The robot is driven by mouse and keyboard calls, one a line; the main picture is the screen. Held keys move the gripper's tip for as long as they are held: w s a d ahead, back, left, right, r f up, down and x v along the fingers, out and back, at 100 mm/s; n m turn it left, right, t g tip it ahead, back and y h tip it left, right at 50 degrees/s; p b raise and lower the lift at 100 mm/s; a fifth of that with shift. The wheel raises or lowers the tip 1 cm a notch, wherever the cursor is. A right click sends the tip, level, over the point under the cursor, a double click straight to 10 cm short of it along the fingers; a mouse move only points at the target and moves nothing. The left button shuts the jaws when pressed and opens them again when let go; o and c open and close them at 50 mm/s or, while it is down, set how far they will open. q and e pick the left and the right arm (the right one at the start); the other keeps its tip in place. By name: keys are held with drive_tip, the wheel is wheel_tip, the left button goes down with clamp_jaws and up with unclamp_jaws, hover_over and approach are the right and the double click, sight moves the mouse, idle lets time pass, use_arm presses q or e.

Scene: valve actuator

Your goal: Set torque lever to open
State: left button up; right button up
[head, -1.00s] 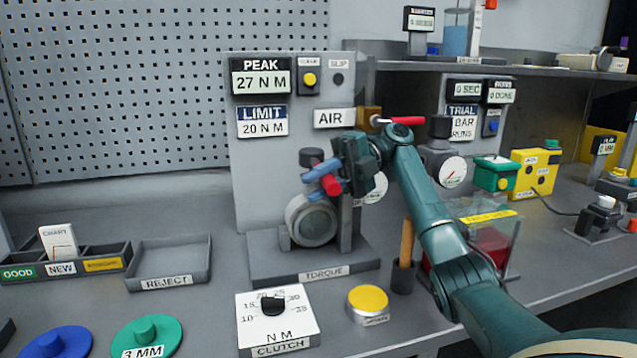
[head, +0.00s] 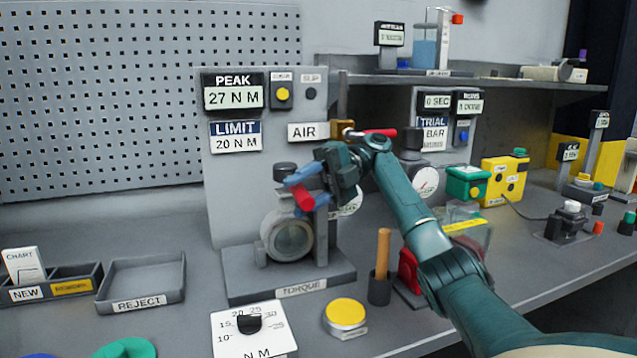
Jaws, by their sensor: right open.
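The torque lever's red grip (head: 303,197) sits above the grey ring (head: 288,238) of the stand labelled TORQUE (head: 301,289). My right gripper (head: 307,184) reaches in from the right with its blue fingertips at the red grip. It is open. One blue finger shows above the grip and some blue shows to its right. Whether they touch the grip cannot be told. The lever's arm is mostly hidden behind my gripper. My left gripper is not in view.
An AIR label (head: 313,132) and another red handle (head: 380,132) are close above my right wrist. A wooden-handled tool stands in a dark holder (head: 380,288) below my forearm. A yellow button (head: 345,313) and the clutch dial plate (head: 254,333) lie in front.

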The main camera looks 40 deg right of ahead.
use_arm(q)
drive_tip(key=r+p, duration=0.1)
drive_tip(key=p, duration=0.2)
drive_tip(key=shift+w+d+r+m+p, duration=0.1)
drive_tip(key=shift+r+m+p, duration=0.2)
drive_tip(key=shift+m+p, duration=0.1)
use_arm(e)
drive_tip(key=v, duration=0.5)
drive_tip(key=shift+d, duration=0.1)
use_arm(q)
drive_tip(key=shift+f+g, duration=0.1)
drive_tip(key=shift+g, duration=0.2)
